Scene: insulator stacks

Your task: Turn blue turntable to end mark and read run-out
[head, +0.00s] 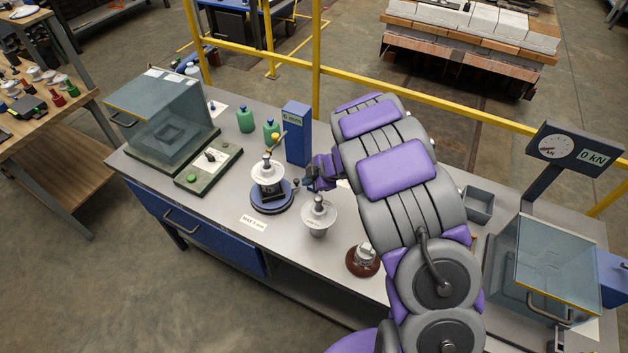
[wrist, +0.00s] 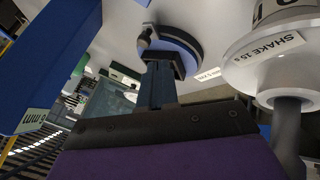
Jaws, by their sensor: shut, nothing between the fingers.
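The blue turntable (head: 272,202) stands on the bench with a white insulator stack (head: 268,174) on it. A small dark knob (head: 296,183) stands at its right edge; the wrist view shows a knob (wrist: 145,38) by the turntable rim (wrist: 185,44). My gripper (head: 309,184) is shut and empty just right of this knob. In the wrist view its fingertips (wrist: 162,62) are close to the knob; I cannot tell if they touch. A blue post (head: 297,140) behind the turntable has a display that seems to read 6 mm; it also shows in the wrist view (wrist: 62,50).
A white insulator (head: 319,215) stands close in front of my gripper; its label in the wrist view (wrist: 275,48) reads SHAKE 15 s. A MAX 2 mm card (head: 254,222) lies in front of the turntable. Green bottles (head: 246,121) stand behind.

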